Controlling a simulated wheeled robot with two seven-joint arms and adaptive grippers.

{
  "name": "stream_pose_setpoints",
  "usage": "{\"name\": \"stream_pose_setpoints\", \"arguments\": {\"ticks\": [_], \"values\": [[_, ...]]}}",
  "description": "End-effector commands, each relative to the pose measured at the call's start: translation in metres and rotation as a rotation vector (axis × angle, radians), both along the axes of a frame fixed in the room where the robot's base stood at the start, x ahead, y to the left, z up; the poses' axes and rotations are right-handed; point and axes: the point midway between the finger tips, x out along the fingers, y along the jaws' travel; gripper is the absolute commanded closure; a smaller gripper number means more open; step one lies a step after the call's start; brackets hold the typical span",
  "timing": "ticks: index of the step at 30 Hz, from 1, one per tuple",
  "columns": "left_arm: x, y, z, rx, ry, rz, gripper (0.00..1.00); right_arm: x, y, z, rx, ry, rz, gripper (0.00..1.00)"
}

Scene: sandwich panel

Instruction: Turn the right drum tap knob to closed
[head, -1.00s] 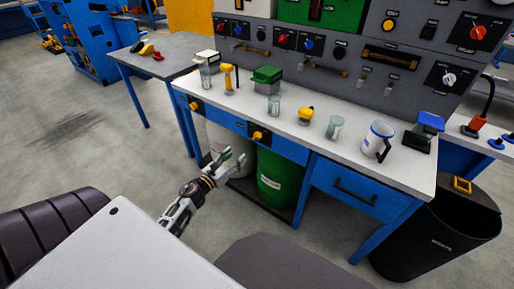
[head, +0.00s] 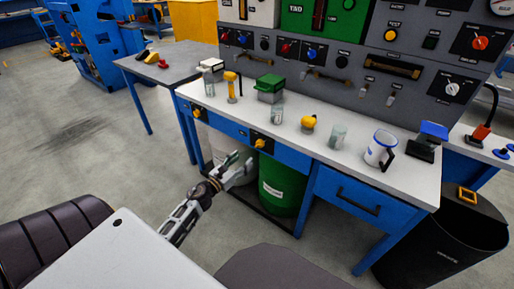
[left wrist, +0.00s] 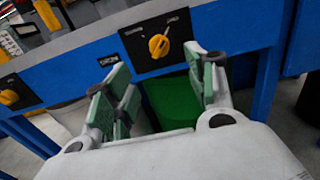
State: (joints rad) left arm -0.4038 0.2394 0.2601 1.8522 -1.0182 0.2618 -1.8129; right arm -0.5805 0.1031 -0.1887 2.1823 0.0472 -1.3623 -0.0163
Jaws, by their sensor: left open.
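The right drum tap knob (head: 258,143) is yellow and sits on a black plate on the blue front of the bench, above the green drum (head: 283,185). In the left wrist view the knob (left wrist: 160,47) stands ahead, just past the fingertips and roughly between them. My left gripper (head: 238,168) is open and empty in front of the bench, a little below and left of the knob and apart from it. Its green-padded fingers (left wrist: 163,82) show in the left wrist view. The left drum tap knob (head: 196,112) is also yellow. My right gripper is not in view.
A blue drawer (head: 350,192) is at the right. A black bin (head: 440,240) stands beyond it. The floor left of the bench is clear.

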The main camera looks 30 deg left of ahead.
Motion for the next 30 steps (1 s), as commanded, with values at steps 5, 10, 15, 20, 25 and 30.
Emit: {"name": "stream_pose_setpoints", "arguments": {"ticks": [5, 10, 15, 20, 25, 30], "values": [[0.017, -0.001, 0.001, 0.001, -0.002, 0.0, 0.44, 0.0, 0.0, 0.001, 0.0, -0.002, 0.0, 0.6], [0.031, -0.002, 0.001, 0.002, -0.001, 0.001, 0.44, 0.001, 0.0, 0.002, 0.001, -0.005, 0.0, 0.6], [0.045, -0.003, 0.0, 0.001, -0.001, 0.0, 0.44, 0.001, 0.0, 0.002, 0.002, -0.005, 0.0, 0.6], [0.058, -0.004, 0.0, 0.001, 0.0, 0.0, 0.44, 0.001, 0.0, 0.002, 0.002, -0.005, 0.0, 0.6], [0.072, -0.005, 0.0, 0.001, -0.001, 0.001, 0.44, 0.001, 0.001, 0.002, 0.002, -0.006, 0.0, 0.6], [0.085, -0.006, 0.001, 0.001, -0.001, 0.0, 0.44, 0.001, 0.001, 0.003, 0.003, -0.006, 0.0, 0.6]]}}
